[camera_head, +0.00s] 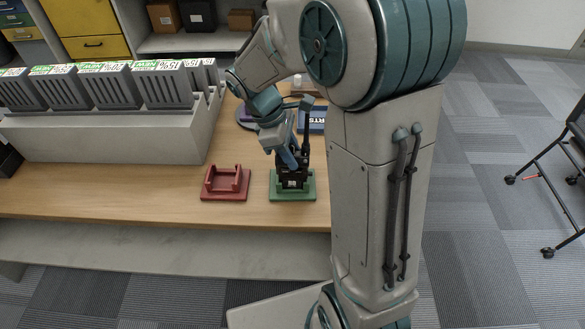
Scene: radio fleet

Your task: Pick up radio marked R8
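A dark radio (292,178) stands upright in a green holder (292,196) on the wooden table, just left of my upright arm link. A small white mark shows on its lower front, too small to read, so I cannot tell whether it is R8. My gripper (286,148) is at the radio's upper part, coming down from the upper left. The fingers overlap the dark radio, and I cannot tell whether they are closed on it or only around it. A red holder (225,185) to the left is empty.
Several grey ribbed units (104,85) with green-and-white labels stand in a pale rack (110,138) at left. A blue lettered box (317,120) and a purple round item (243,117) lie behind the gripper. The table front (120,190) is clear. A black-framed stand (552,165) is far right.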

